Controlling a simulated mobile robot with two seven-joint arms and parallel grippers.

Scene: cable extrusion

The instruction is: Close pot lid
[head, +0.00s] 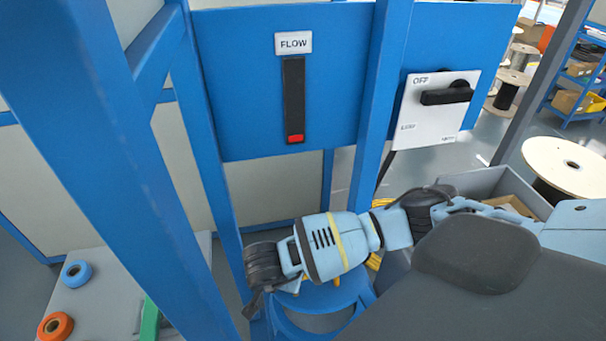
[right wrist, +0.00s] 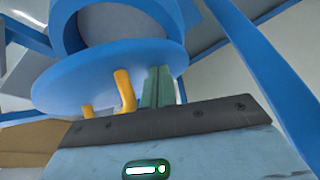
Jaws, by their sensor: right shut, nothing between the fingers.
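In the right wrist view a round blue disc (right wrist: 70,75), which looks like the pot lid, fills the upper left. A yellow handle (right wrist: 125,90) is fixed to the face turned to the camera. My right gripper (right wrist: 158,85) has its green-grey fingers together and empty, just right of the handle; I cannot tell whether they touch the disc. A blue cylindrical part (right wrist: 65,30) shows beyond the disc. In the head view the blue round pot part (head: 315,322) is low at centre, partly hidden by my right arm. My left gripper is not in view.
Blue frame posts (head: 205,130) stand close around the arm. A panel carries a FLOW slot (head: 293,100) and an OFF switch (head: 447,96). A grey bin (head: 490,185) and a cable spool (head: 570,165) are at right. Blue and orange rolls (head: 55,326) lie lower left.

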